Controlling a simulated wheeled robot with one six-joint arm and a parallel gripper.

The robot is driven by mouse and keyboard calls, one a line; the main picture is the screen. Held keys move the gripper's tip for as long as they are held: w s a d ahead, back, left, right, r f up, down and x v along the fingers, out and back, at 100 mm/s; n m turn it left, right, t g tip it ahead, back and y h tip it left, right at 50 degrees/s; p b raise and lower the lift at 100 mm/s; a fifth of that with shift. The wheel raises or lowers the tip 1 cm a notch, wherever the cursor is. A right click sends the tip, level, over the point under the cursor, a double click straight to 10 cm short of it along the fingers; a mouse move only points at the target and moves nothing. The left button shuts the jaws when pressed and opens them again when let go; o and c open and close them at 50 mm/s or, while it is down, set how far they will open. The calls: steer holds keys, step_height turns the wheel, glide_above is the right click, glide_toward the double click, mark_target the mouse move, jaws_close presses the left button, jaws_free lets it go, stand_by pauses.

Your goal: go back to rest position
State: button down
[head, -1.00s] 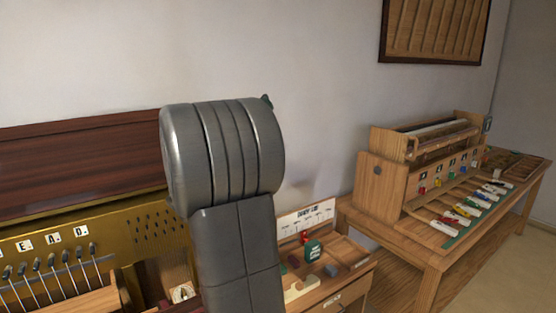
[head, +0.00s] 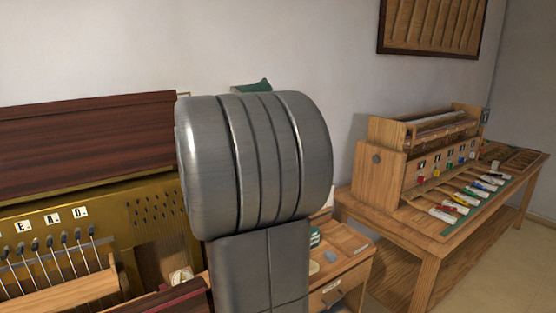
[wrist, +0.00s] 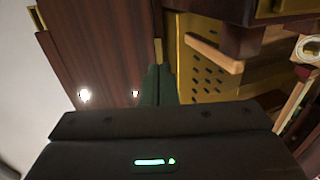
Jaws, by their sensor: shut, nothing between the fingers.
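My gripper (wrist: 160,72) shows in the wrist view as two dark green fingers pressed together, shut and empty. It is in front of a dark reddish-brown wood panel (wrist: 95,50) and a brass-coloured plate with holes (wrist: 205,72). I cannot tell the exact gap to them. In the head view my grey arm link fills the middle and hides the gripper, apart from a small dark green part above the link that may belong to it. The piano's wood panel (head: 85,145) and brass plate (head: 155,218) are at the left.
A wooden bench (head: 400,225) at the right carries a wooden keyed model (head: 375,185) and several coloured pieces (head: 465,198). A small drawer cabinet (head: 345,280) stands partly behind my arm. A wooden rack (head: 435,28) hangs on the wall. The wall area above the piano is clear.

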steer(key=shift+s+d+b, duration=0.2)
steer(key=shift+s+b, duration=0.1)
steer(key=shift+d, duration=0.1)
stand_by(0.3)
